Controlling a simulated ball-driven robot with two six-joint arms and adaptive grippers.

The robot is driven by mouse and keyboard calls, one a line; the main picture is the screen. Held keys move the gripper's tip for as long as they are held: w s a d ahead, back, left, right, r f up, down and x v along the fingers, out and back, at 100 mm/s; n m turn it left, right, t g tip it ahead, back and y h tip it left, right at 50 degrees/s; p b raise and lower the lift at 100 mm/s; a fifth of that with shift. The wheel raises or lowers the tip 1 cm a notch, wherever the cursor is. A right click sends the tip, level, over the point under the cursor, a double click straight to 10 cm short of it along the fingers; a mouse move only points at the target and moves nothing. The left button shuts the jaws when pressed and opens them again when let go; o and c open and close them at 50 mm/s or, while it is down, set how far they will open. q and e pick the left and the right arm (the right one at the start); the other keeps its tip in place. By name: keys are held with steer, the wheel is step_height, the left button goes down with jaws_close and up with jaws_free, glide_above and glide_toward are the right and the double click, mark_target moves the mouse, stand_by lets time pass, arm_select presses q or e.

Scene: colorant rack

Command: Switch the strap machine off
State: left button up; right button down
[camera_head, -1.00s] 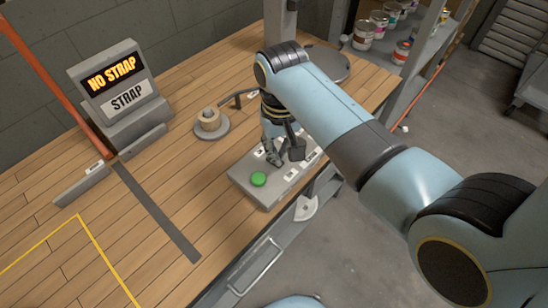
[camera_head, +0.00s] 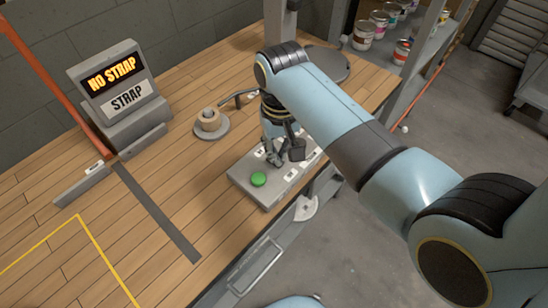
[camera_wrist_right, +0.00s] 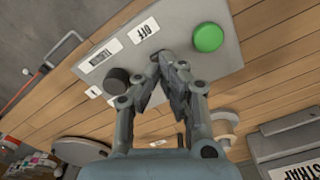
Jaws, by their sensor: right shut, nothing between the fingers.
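The grey control box (camera_head: 240,184) sits near the table's front edge, with a green button (camera_head: 258,179) at its near end. In the right wrist view the green button (camera_wrist_right: 208,37) is round and raised; an OFF label (camera_wrist_right: 146,28) and a black knob (camera_wrist_right: 117,81) are also on the panel. My right gripper (camera_wrist_right: 167,58) is shut and empty, its fingertips over the panel beside the OFF label. The fingers hide what lies under them; I cannot tell whether they touch. The display (camera_head: 112,80) reads NO STRAP above a STRAP label. My left gripper is not in view.
A tape roll on a round base (camera_head: 210,122) stands behind the box. A dark strip (camera_head: 155,210) runs along the wooden table, and an orange bar (camera_head: 50,85) is at the left. Shelves with paint cans (camera_head: 365,35) are at the back right.

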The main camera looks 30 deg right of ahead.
steer(key=shift+f+b, duration=0.65)
steer(key=shift+f, duration=0.6)
stand_by(0.4)
step_height(320, 180, up, 3)
steer(key=p, duration=0.3)
steer(key=shift+f, duration=0.15)
steer(key=shift+r, duration=2.2)
